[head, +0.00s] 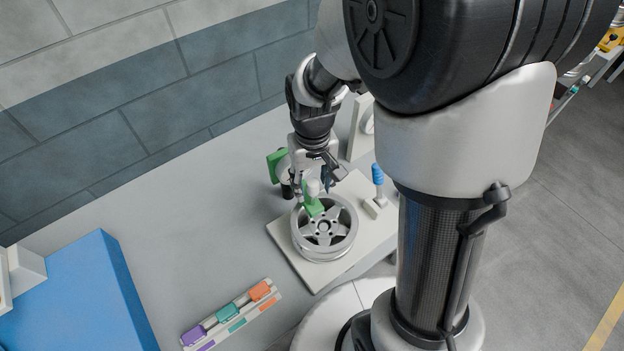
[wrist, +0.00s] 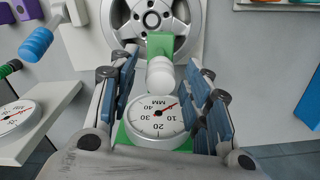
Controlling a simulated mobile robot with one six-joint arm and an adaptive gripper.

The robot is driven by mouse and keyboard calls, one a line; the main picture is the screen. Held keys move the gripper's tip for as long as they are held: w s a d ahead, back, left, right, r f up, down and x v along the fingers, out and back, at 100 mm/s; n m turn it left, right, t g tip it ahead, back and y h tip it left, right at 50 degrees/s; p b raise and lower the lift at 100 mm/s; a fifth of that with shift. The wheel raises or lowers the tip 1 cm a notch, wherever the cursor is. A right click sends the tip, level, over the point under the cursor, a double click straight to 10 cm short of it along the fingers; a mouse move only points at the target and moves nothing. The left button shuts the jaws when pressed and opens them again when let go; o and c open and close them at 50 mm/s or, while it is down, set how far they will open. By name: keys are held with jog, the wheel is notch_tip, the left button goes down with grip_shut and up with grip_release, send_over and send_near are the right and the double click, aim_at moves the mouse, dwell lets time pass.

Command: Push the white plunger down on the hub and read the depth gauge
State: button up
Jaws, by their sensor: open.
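The grey wheel (head: 325,228) lies flat on a white board, its hub (wrist: 152,20) at the top of the wrist view. A green block (head: 313,208) stands over the hub and also shows in the wrist view (wrist: 160,44). The white plunger (wrist: 160,74) rises from it. A round white depth gauge (wrist: 156,122) on a green backing is nearer the wrist camera. Its red needle points to the upper right, just short of the 10 mark; its zero is not readable. My gripper (wrist: 163,85) is open above the hub, its fingers on either side of the plunger with gaps.
A blue-handled tool (head: 377,175) stands on the board right of the wheel. Another white dial (wrist: 14,116) is on a white stand at left in the wrist view. A coloured clip rack (head: 232,315) and a blue panel (head: 85,295) are at front left. The bench between is clear.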

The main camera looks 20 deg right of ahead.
jog(key=shift+c, duration=0.5)
grip_shut()
